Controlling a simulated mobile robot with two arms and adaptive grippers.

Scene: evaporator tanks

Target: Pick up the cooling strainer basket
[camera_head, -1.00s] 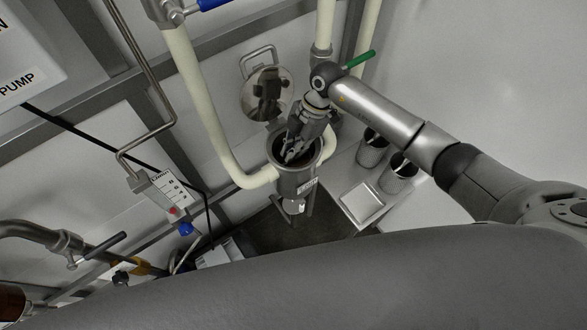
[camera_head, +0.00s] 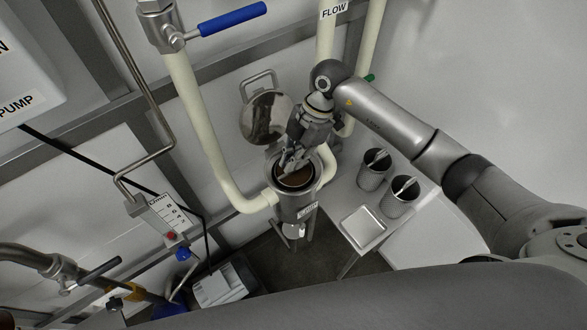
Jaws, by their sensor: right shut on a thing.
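The cooling strainer basket (camera_head: 295,179) shows as a round opening with brown contents inside the upright grey strainer housing (camera_head: 297,208). My right gripper (camera_head: 291,161) reaches down from above to the housing mouth and is shut on the basket at its upper edge. The fingers hide the exact contact, and the basket's lower part is hidden in the housing. The round metal lid (camera_head: 267,117) stands open behind the housing. My left gripper is not in view.
Two mesh baskets with handles, one behind (camera_head: 373,170) and one in front (camera_head: 400,200), stand on a white table at right beside a square tray (camera_head: 363,226). Cream pipes (camera_head: 205,130) flank the housing. A blue-handled valve (camera_head: 232,18) is above left.

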